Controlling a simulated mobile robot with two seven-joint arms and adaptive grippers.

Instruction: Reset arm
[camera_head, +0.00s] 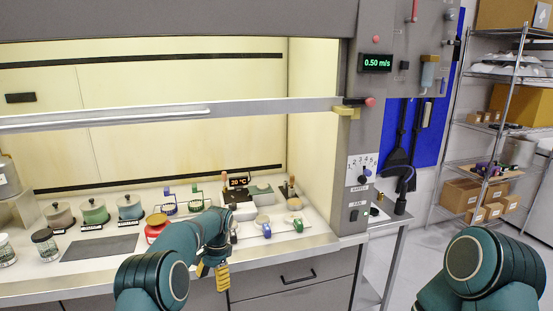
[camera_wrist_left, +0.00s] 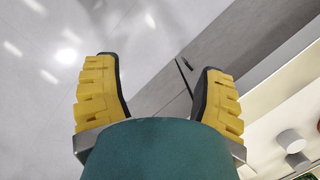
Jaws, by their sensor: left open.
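My left arm comes in from the lower left in the head view, and its yellow-fingered gripper (camera_head: 212,272) hangs in front of the counter edge, pointing down. In the left wrist view the left gripper (camera_wrist_left: 155,95) has its two yellow fingers spread wide with nothing between them. Beyond the fingers are the floor and the grey cabinet front. My right arm shows only as a green joint at the lower right of the head view; its gripper is out of the frame.
The sash bar (camera_head: 180,113) crosses above. Drawers (camera_head: 300,275) are below. A small side table (camera_head: 385,220) and wire shelves (camera_head: 500,120) stand right. Floor between them is clear.

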